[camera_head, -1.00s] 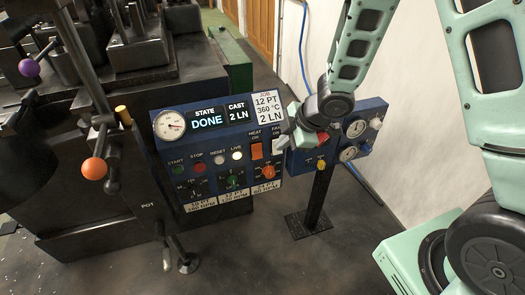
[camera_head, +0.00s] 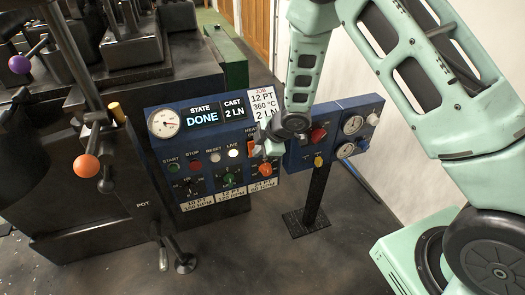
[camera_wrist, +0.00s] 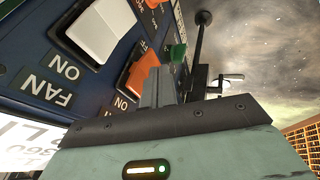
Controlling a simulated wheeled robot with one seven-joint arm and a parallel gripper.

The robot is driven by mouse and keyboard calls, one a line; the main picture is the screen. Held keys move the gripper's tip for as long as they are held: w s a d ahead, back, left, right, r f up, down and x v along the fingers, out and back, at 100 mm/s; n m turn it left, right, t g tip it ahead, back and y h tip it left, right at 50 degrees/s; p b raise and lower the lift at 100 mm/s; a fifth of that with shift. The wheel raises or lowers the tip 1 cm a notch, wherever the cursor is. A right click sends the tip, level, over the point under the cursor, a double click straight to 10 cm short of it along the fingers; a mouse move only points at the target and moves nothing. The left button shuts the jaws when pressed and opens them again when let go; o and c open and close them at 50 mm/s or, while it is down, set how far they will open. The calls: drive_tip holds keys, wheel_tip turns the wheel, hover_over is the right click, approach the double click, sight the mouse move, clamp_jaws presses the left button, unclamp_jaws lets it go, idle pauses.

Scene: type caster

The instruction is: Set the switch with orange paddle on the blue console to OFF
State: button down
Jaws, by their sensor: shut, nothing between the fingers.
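The blue console (camera_head: 158,142) stands left of centre in the head view. Its switch with orange paddle (camera_head: 252,146) is at the right of its face, below a HEAT label and partly hidden by my gripper (camera_head: 266,149). In the wrist view the orange paddle (camera_wrist: 139,76) lies just left of my gripper's fingers (camera_wrist: 160,86), with an ON label beside it. The fingers are shut and empty, with their tips at the paddle's edge. I cannot tell whether they touch it or which way the paddle is tipped.
A white paddle (camera_wrist: 98,32) marked FAN sits close beside the orange one. Knobs, including an orange knob (camera_head: 265,169), lie below the switches. A second blue panel (camera_head: 330,133) on a post (camera_head: 313,200) stands to the right. A lever with orange ball (camera_head: 86,168) is at left.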

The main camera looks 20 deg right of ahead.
drive_tip(key=shift+w+f, duration=0.1)
drive_tip(key=shift+w, duration=0.05)
drive_tip(key=b, duration=0.3)
drive_tip(key=shift+w+f+t, duration=0.1)
drive_tip(key=shift+w+t, duration=0.1)
drive_tip(key=shift+t, duration=0.1)
drive_tip(key=shift+r+p, duration=0.75)
drive_tip(key=shift+r, duration=0.05)
